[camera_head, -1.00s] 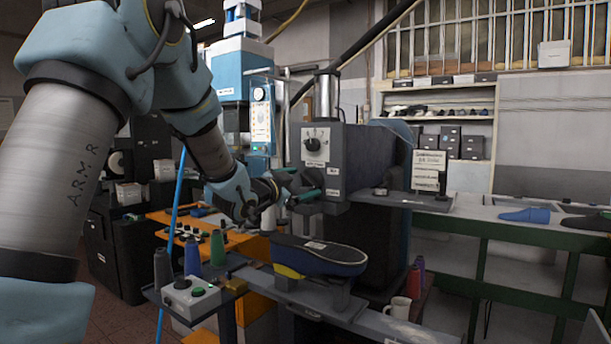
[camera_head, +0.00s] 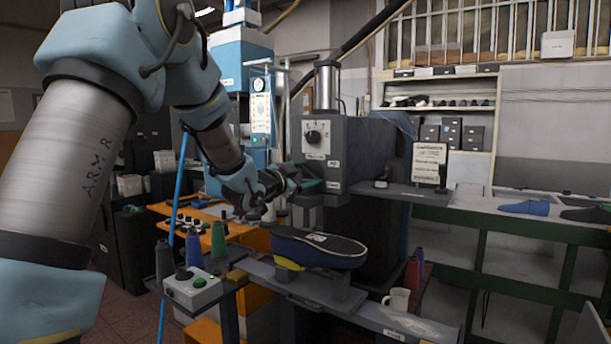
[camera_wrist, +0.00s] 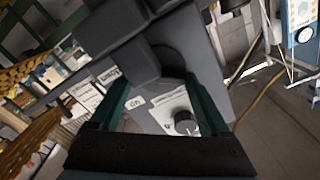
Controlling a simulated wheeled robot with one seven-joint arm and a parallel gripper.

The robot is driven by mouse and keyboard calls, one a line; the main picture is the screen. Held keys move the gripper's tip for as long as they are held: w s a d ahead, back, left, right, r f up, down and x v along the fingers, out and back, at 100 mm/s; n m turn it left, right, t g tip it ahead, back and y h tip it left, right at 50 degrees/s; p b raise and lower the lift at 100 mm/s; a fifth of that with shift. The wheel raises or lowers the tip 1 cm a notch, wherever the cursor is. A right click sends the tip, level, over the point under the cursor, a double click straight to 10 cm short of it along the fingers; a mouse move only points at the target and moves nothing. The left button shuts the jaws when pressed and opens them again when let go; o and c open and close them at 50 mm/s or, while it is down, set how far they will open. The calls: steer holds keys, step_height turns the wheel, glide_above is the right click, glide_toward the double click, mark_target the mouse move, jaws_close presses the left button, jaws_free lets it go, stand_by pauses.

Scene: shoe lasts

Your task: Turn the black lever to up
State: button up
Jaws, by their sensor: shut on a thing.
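The grey machine (camera_head: 365,155) stands at the middle, with a round black dial knob (camera_head: 312,137) on its front. My gripper (camera_head: 312,186) is at the machine's front, below the dial, with its green fingers pointing at the machine. In the wrist view, the dark lever part (camera_wrist: 138,68) lies between the ends of my green fingers, and my gripper is shut on it. The lever's full shape and angle are hidden by my fingers. A small "UP" label (camera_wrist: 135,102) and the dial knob (camera_wrist: 185,122) show behind, between the fingers.
A dark blue shoe form (camera_head: 318,248) rests on a stand below my gripper. A control box (camera_head: 192,288) and several thread cones (camera_head: 218,242) stand at the lower left. A white mug (camera_head: 397,300) is at the lower right. A green-framed bench (camera_head: 480,210) extends right.

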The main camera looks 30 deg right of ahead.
steer(key=c, duration=0.3)
steer(key=shift+c, duration=0.2)
steer(key=n+b, duration=0.1)
steer(key=n, duration=0.3)
steer(key=shift+n+b, duration=0.35)
steer(key=shift+n, duration=0.05)
steer(key=n, duration=0.4)
steer(key=shift+n, duration=0.3)
steer(key=shift+n+p, duration=0.6)
steer(key=shift+n, duration=1.6)
